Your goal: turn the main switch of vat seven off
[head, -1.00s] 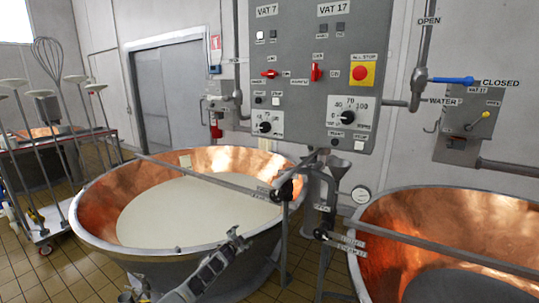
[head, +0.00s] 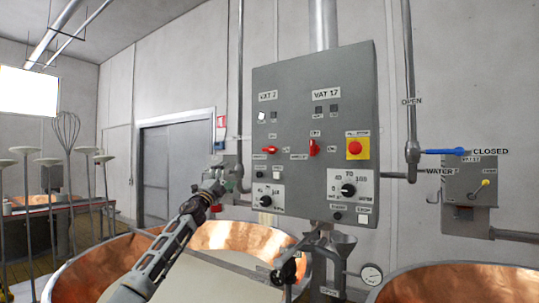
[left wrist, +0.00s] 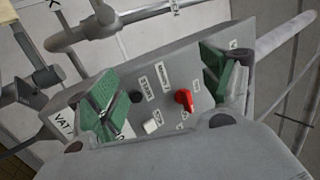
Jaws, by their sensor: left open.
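The grey control panel (head: 290,110) hangs on the wall, with a column labelled VAT 7 (head: 267,96) on its left. The red switch in that column (head: 269,150) lies about level; its small labels are hard to read. My left gripper (head: 216,183) is open, left of and below that switch, in front of a small grey wall box. In the left wrist view, its green-padded fingers (left wrist: 165,92) stand apart before a grey box face with a red switch (left wrist: 184,99). Whether this is vat seven's switch I cannot tell.
The VAT 17 column holds another red switch (head: 315,148), upright, and a red stop button (head: 354,149). A blue valve lever (head: 446,151) and pipes are at right. Copper vats (head: 235,237) stand below. A vertical pipe (head: 240,120) runs left of the panel.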

